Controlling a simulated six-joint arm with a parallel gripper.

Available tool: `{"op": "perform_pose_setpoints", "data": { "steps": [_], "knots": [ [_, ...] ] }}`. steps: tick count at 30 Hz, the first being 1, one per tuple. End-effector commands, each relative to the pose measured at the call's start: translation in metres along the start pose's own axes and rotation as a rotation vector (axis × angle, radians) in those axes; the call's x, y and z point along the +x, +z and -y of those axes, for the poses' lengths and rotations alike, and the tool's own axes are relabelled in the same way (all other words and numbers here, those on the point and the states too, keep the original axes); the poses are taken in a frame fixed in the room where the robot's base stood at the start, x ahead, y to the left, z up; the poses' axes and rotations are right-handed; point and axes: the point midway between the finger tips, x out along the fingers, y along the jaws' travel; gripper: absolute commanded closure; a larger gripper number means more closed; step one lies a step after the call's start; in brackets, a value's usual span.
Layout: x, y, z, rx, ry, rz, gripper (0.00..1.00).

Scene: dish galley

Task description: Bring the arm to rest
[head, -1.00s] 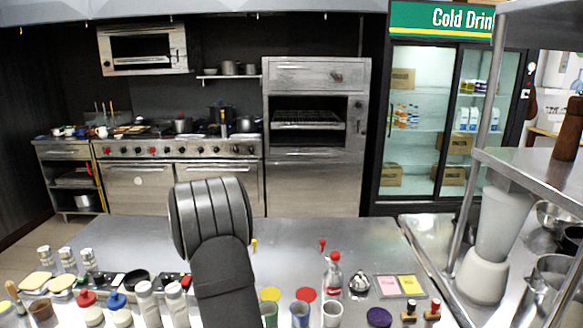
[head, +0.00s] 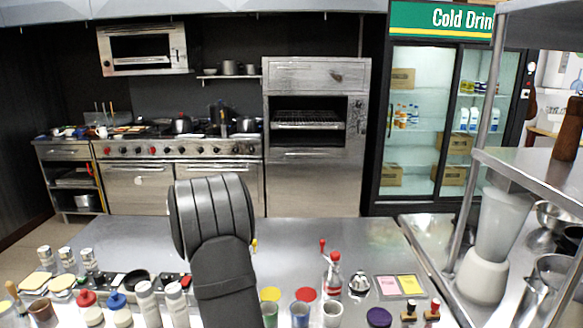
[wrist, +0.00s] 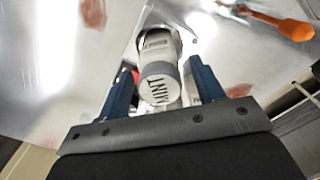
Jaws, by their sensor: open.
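My gripper (wrist: 162,75) shows in the wrist view with two blue fingers spread apart. A grey and white cylinder with dark lettering (wrist: 159,84) shows between the fingers. I cannot tell whether it touches them or lies beyond them. In the head view a dark, ribbed link of my arm rises over the steel counter (head: 300,240), and the gripper does not show there.
Shakers, sauce bottles and cups line the counter's near edge, with a red-capped bottle (head: 333,272) right of my arm. A blender (head: 487,260) and steel shelf (head: 535,165) stand at right. An orange-headed utensil (wrist: 290,27) lies at the wrist view's upper right. The counter's far part is clear.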

Motion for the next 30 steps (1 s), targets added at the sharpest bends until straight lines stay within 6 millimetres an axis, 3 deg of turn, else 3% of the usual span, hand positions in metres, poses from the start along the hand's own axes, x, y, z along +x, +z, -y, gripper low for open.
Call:
{"op": "perform_pose_setpoints", "data": {
  "steps": [6,9,22,30],
  "knots": [
    [0.046,0.000,0.001,0.000,-0.004,-0.001,0.39],
    [0.018,0.000,-0.001,0.000,0.005,0.002,0.39],
    [-0.069,0.000,0.000,0.000,0.004,0.001,0.39],
    [-0.065,-0.021,0.037,-0.001,-0.001,0.000,0.39]
  ]
}}
